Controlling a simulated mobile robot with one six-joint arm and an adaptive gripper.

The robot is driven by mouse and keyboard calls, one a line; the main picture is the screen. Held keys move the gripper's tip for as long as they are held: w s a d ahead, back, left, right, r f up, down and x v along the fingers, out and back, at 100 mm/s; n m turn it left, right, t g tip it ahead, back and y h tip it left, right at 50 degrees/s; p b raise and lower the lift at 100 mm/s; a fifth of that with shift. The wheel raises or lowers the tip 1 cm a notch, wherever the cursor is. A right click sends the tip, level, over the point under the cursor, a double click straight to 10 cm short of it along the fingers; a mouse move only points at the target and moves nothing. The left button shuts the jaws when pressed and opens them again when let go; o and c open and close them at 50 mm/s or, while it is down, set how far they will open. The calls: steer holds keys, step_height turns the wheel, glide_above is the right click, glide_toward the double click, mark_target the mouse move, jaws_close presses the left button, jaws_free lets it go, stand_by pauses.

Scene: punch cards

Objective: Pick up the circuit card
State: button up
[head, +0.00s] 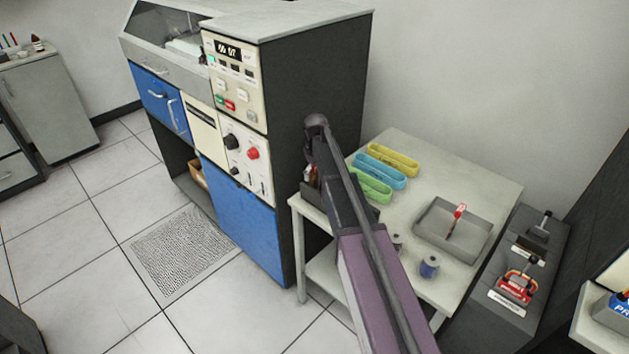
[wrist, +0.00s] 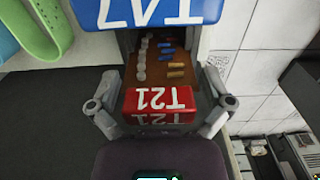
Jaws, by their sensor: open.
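The circuit card (wrist: 157,72) shows in the wrist view as a brown board with rows of silver and yellow parts. Its red front block (wrist: 160,99) carries the label T21, seen upside down. My gripper (wrist: 158,106) is open, with one finger on each side of the red block. I cannot tell whether the fingers touch it. A blue block (wrist: 150,12) with an upside-down label, perhaps T47, is just beyond the board. In the head view my arm covers the gripper and most of that table corner.
The white table (head: 450,170) holds yellow (head: 393,159), blue (head: 380,171) and green (head: 372,188) trays, a grey tray (head: 453,230) with a red-handled tool, and a blue spool (head: 429,265). A tall cabinet (head: 310,95) stands close on the left. Tiled floor is clear farther left.

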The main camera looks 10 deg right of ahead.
stand_by(0.4)
steer(key=c, duration=0.8)
steer(key=shift+r, duration=0.15)
step_height(320, 180, up, 10)
steer(key=p, duration=1)
steer(key=shift+a, duration=0.1)
stand_by(0.9)
